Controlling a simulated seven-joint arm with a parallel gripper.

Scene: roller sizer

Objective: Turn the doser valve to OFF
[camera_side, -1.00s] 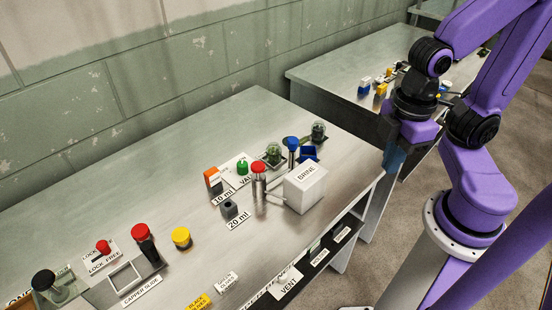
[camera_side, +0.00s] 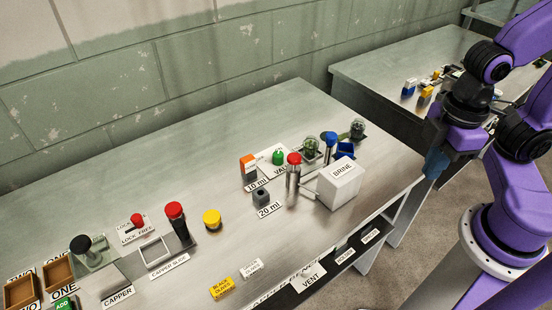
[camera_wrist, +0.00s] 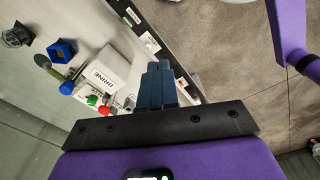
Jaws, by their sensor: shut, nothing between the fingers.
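A green knob (camera_side: 278,157) stands on a white plate with lettering that starts "VAL"; the rest is hidden behind a red-topped post (camera_side: 294,170). I cannot tell which setting the knob points to. A white box marked BRINE (camera_side: 340,184) is joined to the post by a thin pipe. My gripper (camera_side: 434,163) is shut and empty, to the right of the box, off the bench's right end and apart from everything.
A yellow button (camera_side: 212,219) is farther left. The back of the bench is clear.

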